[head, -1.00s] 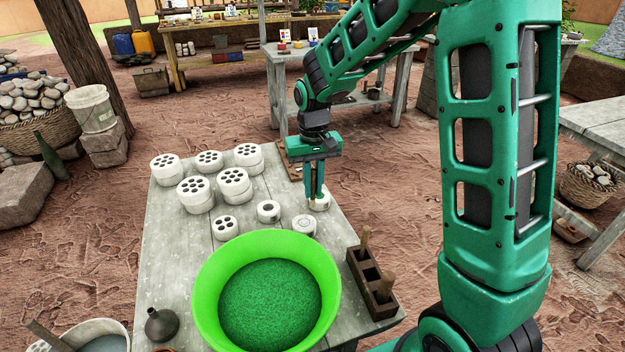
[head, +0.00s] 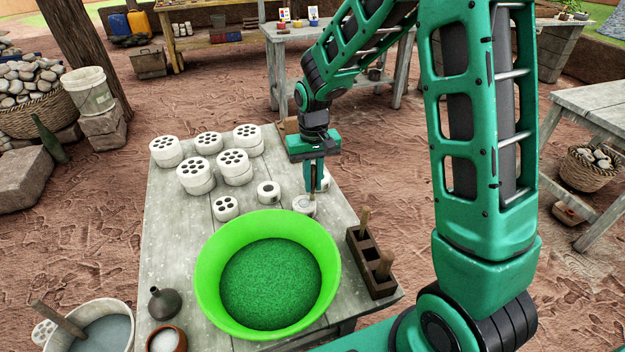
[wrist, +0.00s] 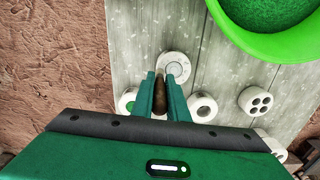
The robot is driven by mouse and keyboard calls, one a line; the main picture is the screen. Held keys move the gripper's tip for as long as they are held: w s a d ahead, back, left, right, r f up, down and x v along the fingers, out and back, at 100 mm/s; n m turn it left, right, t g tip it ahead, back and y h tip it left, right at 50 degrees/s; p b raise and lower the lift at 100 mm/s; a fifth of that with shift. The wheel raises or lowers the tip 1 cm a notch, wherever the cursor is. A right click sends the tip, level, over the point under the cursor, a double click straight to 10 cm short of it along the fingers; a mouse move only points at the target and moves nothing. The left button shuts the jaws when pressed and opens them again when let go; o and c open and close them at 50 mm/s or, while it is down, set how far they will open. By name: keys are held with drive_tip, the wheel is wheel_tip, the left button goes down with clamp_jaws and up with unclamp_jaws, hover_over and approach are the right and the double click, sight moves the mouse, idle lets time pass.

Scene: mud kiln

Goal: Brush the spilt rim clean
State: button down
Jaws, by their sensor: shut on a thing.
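My gripper (head: 314,183) is shut on a brown-handled tool (wrist: 160,97), which stands upright between the fingers. Its working end is hidden, so I cannot tell whether it touches anything. Just beyond the fingertips in the wrist view is a round white piece (wrist: 174,66) with a grey ring at its centre; it also shows in the head view (head: 304,207), just below the fingertips. Another white round piece (head: 325,180) is partly hidden behind the gripper. I cannot make out which rim bears a spill.
A bright green bowl (head: 212,272) of green grains stands close in front. A ring-shaped white piece (head: 268,191) and several holed white pieces (head: 195,172) stand to the left.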

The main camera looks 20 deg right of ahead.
drive_tip(key=shift+s, duration=0.25)
idle(1.4)
drive_tip(key=shift+w, duration=0.1)
